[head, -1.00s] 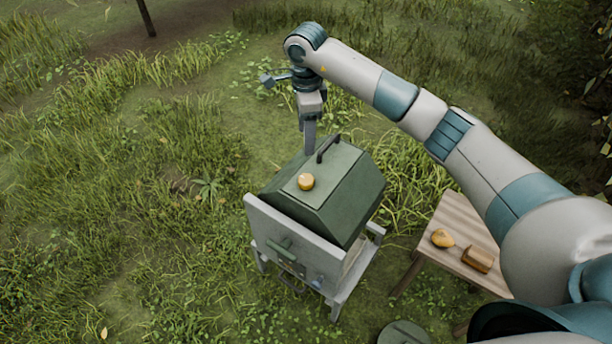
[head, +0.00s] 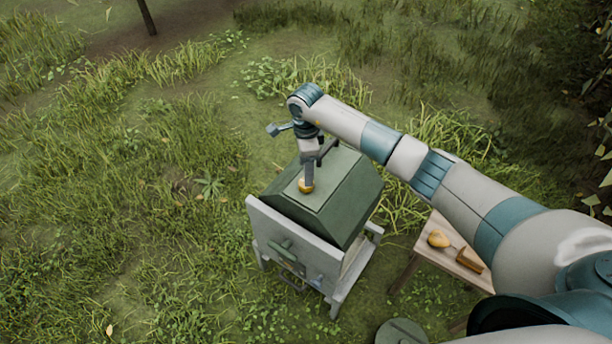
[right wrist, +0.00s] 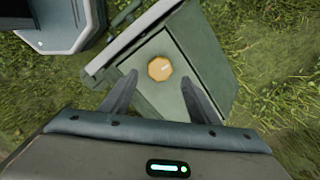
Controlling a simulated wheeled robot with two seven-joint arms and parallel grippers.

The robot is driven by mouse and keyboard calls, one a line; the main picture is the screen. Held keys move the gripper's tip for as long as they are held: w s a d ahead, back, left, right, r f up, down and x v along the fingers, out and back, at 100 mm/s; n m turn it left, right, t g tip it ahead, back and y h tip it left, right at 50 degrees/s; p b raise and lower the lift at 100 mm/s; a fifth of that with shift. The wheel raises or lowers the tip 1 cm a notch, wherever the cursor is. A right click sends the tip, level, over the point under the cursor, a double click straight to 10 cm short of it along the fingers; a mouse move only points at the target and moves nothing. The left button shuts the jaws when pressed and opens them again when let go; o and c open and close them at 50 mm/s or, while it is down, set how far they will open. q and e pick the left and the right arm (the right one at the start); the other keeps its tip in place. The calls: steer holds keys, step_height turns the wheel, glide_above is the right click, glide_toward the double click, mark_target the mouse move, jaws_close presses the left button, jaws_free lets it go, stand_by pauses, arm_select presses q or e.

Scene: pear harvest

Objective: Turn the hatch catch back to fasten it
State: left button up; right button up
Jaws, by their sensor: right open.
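A yellow many-sided knob (head: 305,187), seemingly the hatch catch, sits on the sloped green lid (head: 345,190) of a box. It also shows in the right wrist view (right wrist: 160,68), with a small pale mark on its face. My right gripper (head: 309,176) points down just over the knob in the head view. In the right wrist view the right gripper (right wrist: 160,80) is open, with one finger on either side of the knob's line and nothing between them. I cannot tell its height above the knob. My left gripper is not in view.
At right, a wooden table (head: 432,262) holds a yellow pear (head: 438,239) and a brown block (head: 469,260). A dark round lid (head: 402,333) is at the bottom. Grass surrounds the box.

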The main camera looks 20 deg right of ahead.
steer(key=shift+f+p, duration=0.65)
steer(key=shift+f, duration=2.35)
steer(key=shift+c, duration=0.5)
steer(key=c, duration=0.9)
